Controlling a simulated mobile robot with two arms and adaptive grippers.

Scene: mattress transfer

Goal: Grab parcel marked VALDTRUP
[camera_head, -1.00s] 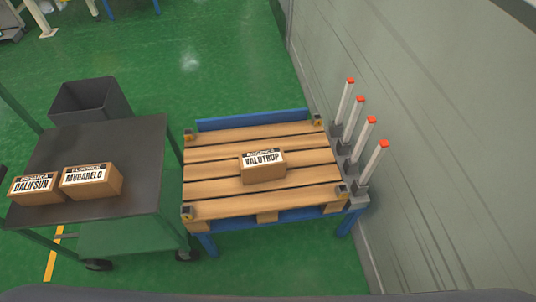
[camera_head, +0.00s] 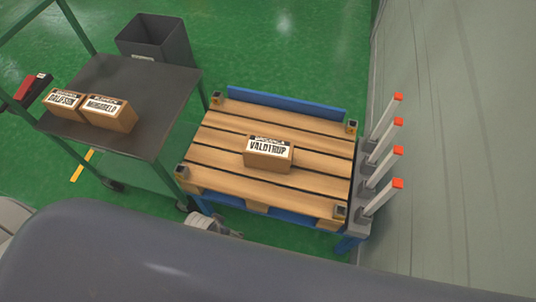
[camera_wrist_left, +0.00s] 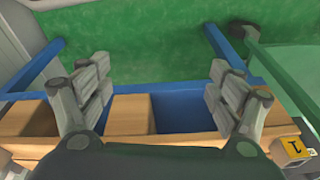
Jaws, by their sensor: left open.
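The parcel marked VALDTRUP (camera_head: 268,153) is a small brown box with a white label. It sits near the middle of the wooden pallet (camera_head: 222,137) in the head view, with nothing touching it. My left gripper (camera_wrist_left: 158,92) is open and empty in the left wrist view, over the edge of the pallet (camera_wrist_left: 130,115) and its blue stand (camera_wrist_left: 185,112). In the head view, a grey part of it shows by the stand's front left leg, partly hidden by my large dark arm. The parcel is not in the wrist view. My right gripper is not in view.
A dark cart (camera_head: 150,85) at left holds two more parcels, DALIFSUN (camera_head: 63,103) and MUGARELO (camera_head: 108,115). A grey bin (camera_head: 155,42) stands behind it. Several orange-tipped posts (camera_head: 384,147) and a wall (camera_head: 440,170) border the pallet's right side. Corner brackets rise from the pallet.

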